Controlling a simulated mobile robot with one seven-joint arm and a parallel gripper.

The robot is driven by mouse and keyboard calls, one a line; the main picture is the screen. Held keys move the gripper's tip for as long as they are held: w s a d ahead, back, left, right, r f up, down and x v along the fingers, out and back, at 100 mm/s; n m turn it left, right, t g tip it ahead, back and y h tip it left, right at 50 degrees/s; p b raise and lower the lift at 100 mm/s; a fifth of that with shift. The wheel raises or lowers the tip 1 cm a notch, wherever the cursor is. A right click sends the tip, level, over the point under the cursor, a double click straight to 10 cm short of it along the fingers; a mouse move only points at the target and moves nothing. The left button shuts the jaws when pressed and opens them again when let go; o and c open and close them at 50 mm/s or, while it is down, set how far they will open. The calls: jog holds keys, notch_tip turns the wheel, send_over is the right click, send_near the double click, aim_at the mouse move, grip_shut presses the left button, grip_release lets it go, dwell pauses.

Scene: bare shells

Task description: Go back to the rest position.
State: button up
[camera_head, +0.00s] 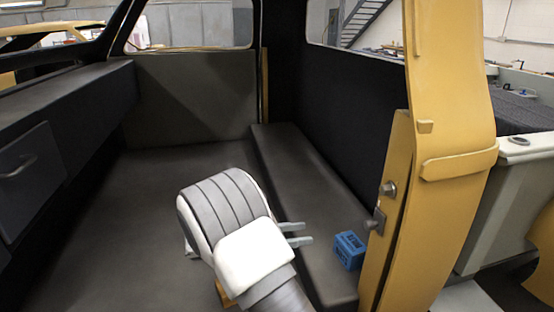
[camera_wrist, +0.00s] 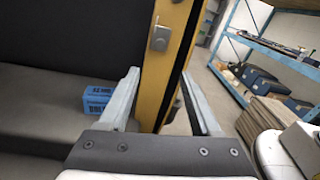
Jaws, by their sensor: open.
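My gripper (camera_head: 299,235) is open in the head view, its two grey fingers pointing right above the dark bench. In the wrist view my gripper (camera_wrist: 165,103) shows its two fingers apart with nothing held between them. A small blue box (camera_head: 349,250) sits on the dark bench, to the right of the fingertips and apart from them. The blue box also shows in the wrist view (camera_wrist: 98,96), left of the left finger.
A yellow pillar (camera_head: 440,190) with metal latches rises at the right, close to the blue box. The dark bench (camera_head: 290,165) runs along the wall. A drawer unit (camera_head: 28,180) stands at left. The dark floor (camera_head: 130,230) left of my arm is clear.

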jog(key=s+d+r+m+g+y+p, duration=0.3)
jog(key=s+d+r+m+g+y, duration=0.1)
jog(key=s+d+r+m+y, duration=0.6)
jog(key=s+a+r+m+t+y+p, duration=0.1)
jog(key=s+r+m+t+y+p, duration=0.1)
jog(key=s+r+m, duration=0.3)
jog(key=s+a+r+m+t+y+p, duration=0.1)
jog(key=s+r+m+t+y+p, duration=0.2)
jog(key=s, duration=0.7)
notch_tip(320, 180, up, 2)
jog(key=m+t+y, duration=0.2)
jog(key=m, duration=0.1)
jog(key=shift+s+a+y, duration=0.2)
jog(key=shift+a+y, duration=0.1)
jog(key=shift+d, duration=0.1)
